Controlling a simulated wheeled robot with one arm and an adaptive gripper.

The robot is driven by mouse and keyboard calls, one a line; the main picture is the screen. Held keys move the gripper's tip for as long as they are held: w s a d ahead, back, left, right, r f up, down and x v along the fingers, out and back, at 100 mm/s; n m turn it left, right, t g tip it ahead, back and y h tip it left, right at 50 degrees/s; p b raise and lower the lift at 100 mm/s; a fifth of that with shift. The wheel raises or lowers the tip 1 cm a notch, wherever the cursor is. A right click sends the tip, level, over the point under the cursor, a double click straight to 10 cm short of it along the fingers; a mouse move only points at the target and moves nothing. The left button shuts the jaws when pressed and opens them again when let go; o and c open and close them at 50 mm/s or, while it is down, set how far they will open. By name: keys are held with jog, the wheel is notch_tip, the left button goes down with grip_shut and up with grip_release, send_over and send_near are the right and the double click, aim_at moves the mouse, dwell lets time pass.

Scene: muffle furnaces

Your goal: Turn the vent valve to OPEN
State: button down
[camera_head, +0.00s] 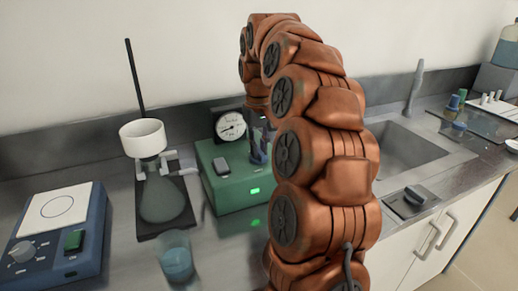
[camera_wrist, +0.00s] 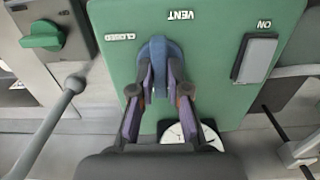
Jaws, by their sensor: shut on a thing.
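The vent valve is a blue knob (camera_wrist: 159,60) on the top of a green box (camera_wrist: 215,100). In the wrist view, the labels VENT and CLOSED show upside down beside it, with CLOSED to its left; I see no OPEN label. The knob's bar runs roughly up and down in that view. My gripper (camera_wrist: 160,88) is shut on the knob, one dark finger on each side. In the head view the green box (camera_head: 236,200) is on the counter, and my gripper (camera_head: 258,148) is over its back right part, partly hidden by my arm.
A round gauge (camera_head: 231,125) stands behind the box, and a grey switch (camera_head: 221,166) is on its top. Left are a flask (camera_head: 162,200) with a white funnel (camera_head: 143,138), a beaker (camera_head: 177,262) and a blue stirrer (camera_head: 88,255). A sink (camera_head: 405,150) lies right.

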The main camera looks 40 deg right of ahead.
dwell(0.4)
jog(key=c, duration=1.1)
grip_release()
jog(key=shift+c, duration=0.2)
